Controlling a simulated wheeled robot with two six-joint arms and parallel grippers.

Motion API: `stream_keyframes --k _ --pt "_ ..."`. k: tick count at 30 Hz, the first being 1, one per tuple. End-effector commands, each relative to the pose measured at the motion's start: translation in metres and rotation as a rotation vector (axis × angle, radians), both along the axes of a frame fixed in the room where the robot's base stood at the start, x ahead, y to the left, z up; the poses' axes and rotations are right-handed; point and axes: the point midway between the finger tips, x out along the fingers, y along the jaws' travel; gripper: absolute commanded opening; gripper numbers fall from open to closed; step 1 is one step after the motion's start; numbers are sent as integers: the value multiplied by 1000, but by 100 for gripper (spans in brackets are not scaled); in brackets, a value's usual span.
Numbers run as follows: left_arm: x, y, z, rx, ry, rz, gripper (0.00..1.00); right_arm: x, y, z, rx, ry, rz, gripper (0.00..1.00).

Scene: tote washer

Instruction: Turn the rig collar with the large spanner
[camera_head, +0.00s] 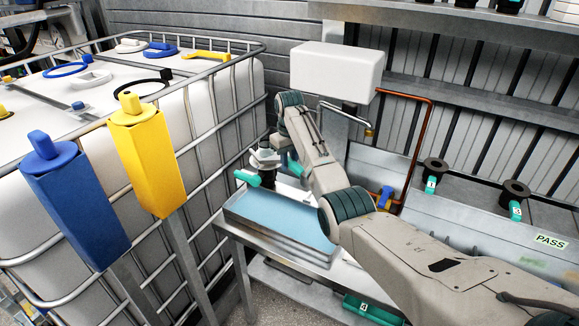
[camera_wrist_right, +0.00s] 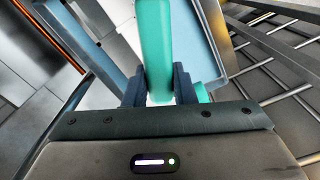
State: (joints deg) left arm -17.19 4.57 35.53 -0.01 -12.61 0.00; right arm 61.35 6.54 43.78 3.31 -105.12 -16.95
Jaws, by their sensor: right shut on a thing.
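My right gripper (camera_wrist_right: 158,88) is shut on a teal bar (camera_wrist_right: 155,45), which I take to be the large spanner's handle, in the right wrist view. A second teal piece (camera_wrist_right: 201,92) shows behind the right finger. In the head view my right arm reaches in from the lower right, and its wrist is over the tray's far end. There a dark upright fitting (camera_head: 267,178) with a pale top may be the rig with its collar. Teal pieces show on both sides of it, one at the left (camera_head: 247,177). I cannot tell whether the spanner sits on the collar. My left gripper is out of view.
A blue-lined tray (camera_head: 232,216) lies below the fitting. A caged white tank (camera_head: 215,105) fills the left, with yellow (camera_head: 150,160) and blue (camera_head: 75,205) posts before it. A copper pipe (camera_head: 432,125) and black rings with numbered teal tags (camera_head: 516,192) are at right.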

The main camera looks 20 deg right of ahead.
Motion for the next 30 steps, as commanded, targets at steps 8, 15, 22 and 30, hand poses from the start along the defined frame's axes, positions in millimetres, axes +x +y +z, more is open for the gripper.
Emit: stream_keyframes --k 8,15,22,30 --pt "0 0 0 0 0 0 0 1 0 21 0 -3 0 0" --pt "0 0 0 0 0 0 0 1 0 37 0 -4 0 0" --pt "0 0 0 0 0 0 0 1 0 53 0 -3 0 0" --pt "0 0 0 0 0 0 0 1 0 71 0 -3 0 0"
